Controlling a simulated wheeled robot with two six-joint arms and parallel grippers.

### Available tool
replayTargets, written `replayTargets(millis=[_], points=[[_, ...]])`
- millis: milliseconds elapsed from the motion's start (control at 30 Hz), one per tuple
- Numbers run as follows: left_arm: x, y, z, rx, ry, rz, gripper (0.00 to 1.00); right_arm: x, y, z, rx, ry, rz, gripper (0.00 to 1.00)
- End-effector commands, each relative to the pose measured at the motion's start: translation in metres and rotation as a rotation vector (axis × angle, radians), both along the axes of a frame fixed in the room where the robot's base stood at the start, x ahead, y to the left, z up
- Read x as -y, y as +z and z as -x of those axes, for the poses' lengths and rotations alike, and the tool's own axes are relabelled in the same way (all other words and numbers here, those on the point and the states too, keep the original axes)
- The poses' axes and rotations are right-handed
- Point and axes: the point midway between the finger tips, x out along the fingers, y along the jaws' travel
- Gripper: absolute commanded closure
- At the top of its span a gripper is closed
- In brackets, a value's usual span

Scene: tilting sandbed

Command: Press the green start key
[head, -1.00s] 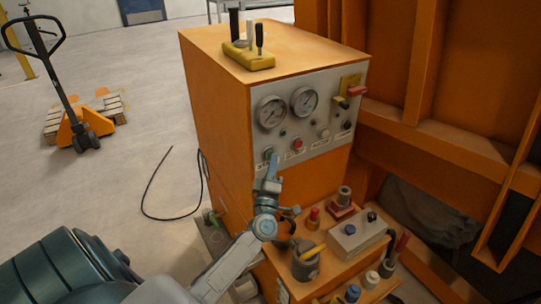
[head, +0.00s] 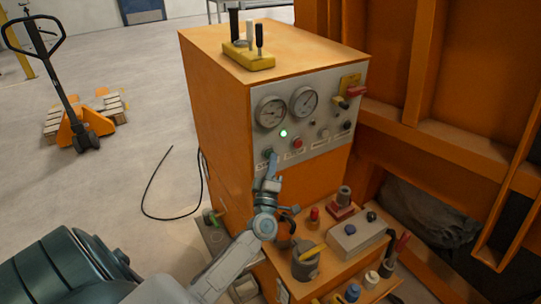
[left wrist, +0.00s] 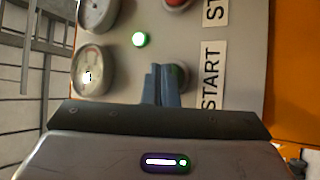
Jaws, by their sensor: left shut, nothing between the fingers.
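The green start key (head: 267,154) is on the lower left of the grey control panel (head: 330,124), beside the red stop key (head: 297,142). My left gripper (head: 273,160) is shut and empty, its fingertips at the start key and covering part of it. In the left wrist view the shut fingertips (left wrist: 162,72) overlap the dark-rimmed green start key (left wrist: 182,74), beside the START label (left wrist: 210,78). Whether they touch it is hard to tell. A green lamp (head: 283,133) above the keys is lit. My right gripper is not in view.
Two gauges (head: 271,111) sit above the keys. Below the panel, a shelf (head: 322,268) holds a grey box (head: 357,238), a mug (head: 305,263) and several small items. A pallet jack (head: 78,133) stands on open floor at left.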

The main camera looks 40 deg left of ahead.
Motion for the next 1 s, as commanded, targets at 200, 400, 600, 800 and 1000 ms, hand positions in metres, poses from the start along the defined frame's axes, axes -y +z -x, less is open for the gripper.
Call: replayTargets(millis=[200,400,600,800,1000], points=[[0.011,0.0,0.005,0.0,0.0,0.001,1.0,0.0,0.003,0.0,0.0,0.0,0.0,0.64],[0.013,0.0,0.006,0.0,0.0,0.0,1.0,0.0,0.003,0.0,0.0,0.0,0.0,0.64],[0.015,0.0,0.006,-0.001,0.0,0.001,1.0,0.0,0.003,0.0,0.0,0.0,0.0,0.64],[0.032,-0.001,0.013,-0.001,-0.002,0.003,1.0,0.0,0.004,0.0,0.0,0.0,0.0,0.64],[0.05,-0.001,0.021,-0.001,0.0,0.003,1.0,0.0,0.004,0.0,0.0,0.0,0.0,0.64]])
